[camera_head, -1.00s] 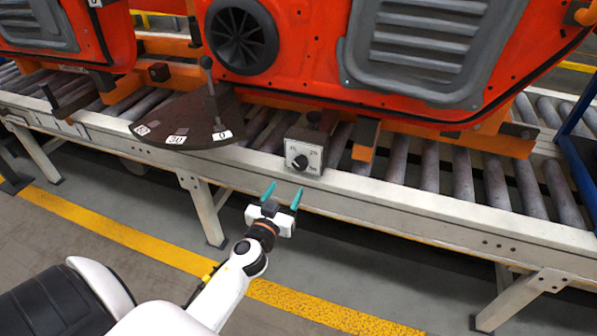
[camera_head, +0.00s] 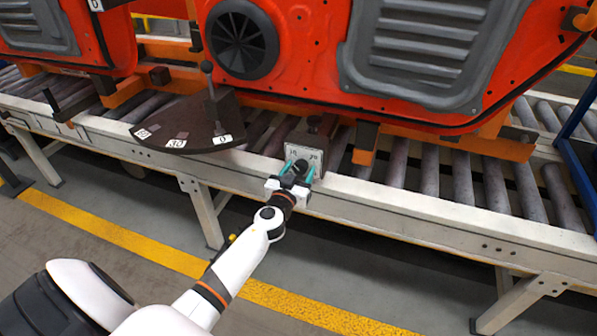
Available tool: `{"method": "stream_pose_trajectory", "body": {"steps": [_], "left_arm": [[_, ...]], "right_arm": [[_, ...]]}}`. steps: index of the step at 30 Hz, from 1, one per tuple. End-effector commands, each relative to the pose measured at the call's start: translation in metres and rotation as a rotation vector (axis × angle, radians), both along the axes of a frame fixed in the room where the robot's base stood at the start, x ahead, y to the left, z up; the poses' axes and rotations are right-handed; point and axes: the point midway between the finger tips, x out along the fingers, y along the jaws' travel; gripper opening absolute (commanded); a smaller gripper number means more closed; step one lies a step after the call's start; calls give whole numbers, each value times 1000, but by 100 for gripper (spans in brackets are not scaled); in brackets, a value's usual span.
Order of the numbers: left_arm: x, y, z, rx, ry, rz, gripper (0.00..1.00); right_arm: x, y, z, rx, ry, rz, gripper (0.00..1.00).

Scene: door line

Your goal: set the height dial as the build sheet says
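The height dial is a dark round knob (camera_head: 301,167) on a small pale box (camera_head: 317,157) with printed numbers, fixed at the conveyor's near rail. Part of its face is hidden behind my gripper, so I cannot tell its exact setting. My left gripper (camera_head: 298,172), with teal fingers, is at the box front. Its fingers are apart, one on each side of the knob; I see no clear contact. My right gripper is not in view. No build sheet can be made out.
A dark quarter-round plate (camera_head: 190,122) with number labels and an upright lever (camera_head: 211,95) stands left of the dial. A large orange-red door (camera_head: 310,50) hangs above the roller conveyor (camera_head: 430,200). A blue frame (camera_head: 578,150) is at the right edge.

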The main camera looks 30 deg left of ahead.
Motion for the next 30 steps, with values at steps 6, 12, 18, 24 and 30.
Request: {"method": "stream_pose_trajectory", "body": {"steps": [6, 12, 18, 24, 30], "left_arm": [[0, 0, 0, 0, 0, 0, 19], [0, 0, 0, 7, 2, 0, 15], [0, 0, 0, 61, 14, 0, 15], [-1, 0, 0, 186, 44, 0, 15], [-1, 1, -1, 362, 86, 0, 15]], "right_arm": [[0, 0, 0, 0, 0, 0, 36], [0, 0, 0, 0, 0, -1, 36], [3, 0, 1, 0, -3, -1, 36], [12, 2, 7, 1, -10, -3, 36], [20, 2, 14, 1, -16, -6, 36]]}}
